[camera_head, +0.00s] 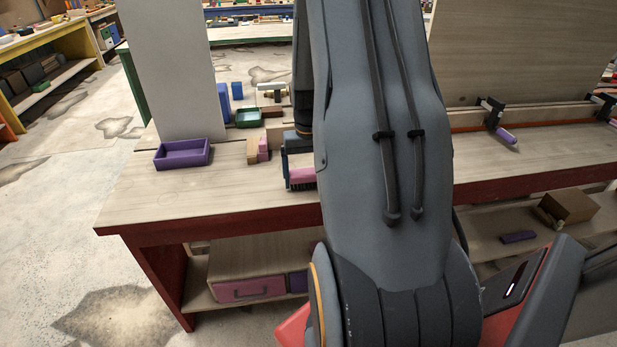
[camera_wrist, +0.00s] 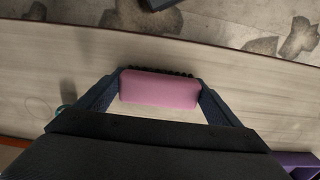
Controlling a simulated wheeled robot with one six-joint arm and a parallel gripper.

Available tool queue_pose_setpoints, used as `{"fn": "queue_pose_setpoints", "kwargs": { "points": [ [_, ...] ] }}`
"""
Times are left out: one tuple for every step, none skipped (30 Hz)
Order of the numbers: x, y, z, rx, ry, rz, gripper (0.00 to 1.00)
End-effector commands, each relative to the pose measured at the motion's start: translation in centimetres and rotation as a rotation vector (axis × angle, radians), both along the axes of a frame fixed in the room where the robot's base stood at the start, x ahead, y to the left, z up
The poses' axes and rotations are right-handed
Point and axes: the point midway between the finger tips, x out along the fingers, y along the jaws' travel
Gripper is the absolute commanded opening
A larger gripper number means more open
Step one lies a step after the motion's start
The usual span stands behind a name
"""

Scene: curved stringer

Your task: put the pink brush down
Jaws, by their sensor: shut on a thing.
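The pink brush (camera_wrist: 160,89) has a pink block body with dark bristles along its far edge in the wrist view. My gripper (camera_wrist: 158,92) is shut on it, one finger at each end. In the head view the brush (camera_head: 301,176) shows just left of my arm, with its bristles pointing down, over the front part of the workbench (camera_head: 220,203). My gripper (camera_head: 299,168) is partly hidden behind my arm there. I cannot tell whether the bristles touch the bench top.
A purple tray (camera_head: 182,154) stands to the left on the bench. Behind the brush are pink and tan blocks (camera_head: 257,150), a green tray (camera_head: 248,117) and blue blocks (camera_head: 224,103). A tall grey panel (camera_head: 170,70) rises behind the purple tray. The front left bench top is bare.

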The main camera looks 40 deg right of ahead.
Motion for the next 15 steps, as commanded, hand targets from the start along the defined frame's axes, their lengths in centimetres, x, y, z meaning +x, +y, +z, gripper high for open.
{"fn": "queue_pose_setpoints", "kwargs": {
  "points": [
    [-0.05,0.07,-0.43,0.002,0.003,0.001,0.55],
    [-0.03,0.07,-0.61,0.001,0.002,0.001,0.55],
    [0.02,0.06,-0.76,0.0,0.0,0.001,0.55],
    [0.04,0.05,-0.83,-0.001,-0.001,0.001,0.55],
    [0.07,0.05,-0.86,-0.001,-0.001,0.001,0.55],
    [0.08,0.06,-0.86,-0.001,-0.002,0.002,0.55],
    [0.09,0.06,-0.86,-0.001,-0.002,0.002,0.55],
    [0.08,0.08,-0.86,-0.001,-0.001,0.002,0.55],
    [0.08,0.08,-0.86,-0.001,-0.001,0.002,0.55],
    [0.09,0.09,-0.85,-0.001,-0.001,0.002,0.55],
    [0.09,0.09,-0.87,-0.001,-0.001,0.002,0.55],
    [0.08,0.1,-0.95,-0.001,-0.001,0.002,0.55],
    [0.08,0.1,-1.04,-0.001,-0.001,0.002,0.55],
    [0.08,0.11,-1.14,0.0,0.0,0.002,0.55],
    [0.07,0.11,-1.21,0.0,0.0,0.002,0.89]
  ]
}}
